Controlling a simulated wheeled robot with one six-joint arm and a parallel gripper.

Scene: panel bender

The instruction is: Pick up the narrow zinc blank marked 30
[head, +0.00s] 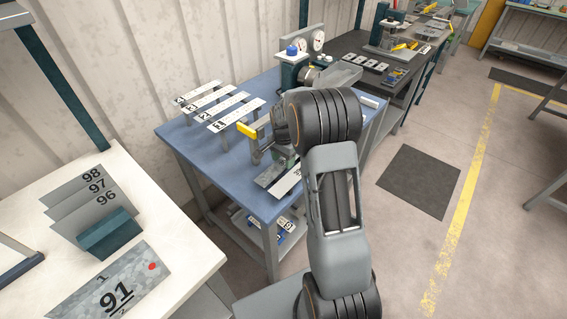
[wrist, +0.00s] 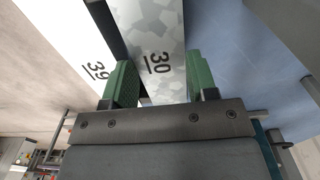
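The narrow zinc blank marked 30 (wrist: 155,28) is a mottled grey strip in the middle of the wrist view, its number upright near the close end. My gripper (wrist: 163,80) has green fingers standing on either side of this strip. A thin dark gap shows at the left finger; whether the right finger touches the edge is unclear. In the head view a grey strip (head: 268,176) lies at the near edge of the blue table beside a white one, and my arm hides most of the gripper.
A white blank marked 39 (wrist: 75,38) lies just left of the zinc one. The blue table (head: 205,157) carries several white numbered strips (head: 216,106) at the back and a yellow-handled tool (head: 247,131). A white table (head: 165,222) at left holds plates 96, 97, 98 and 91.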

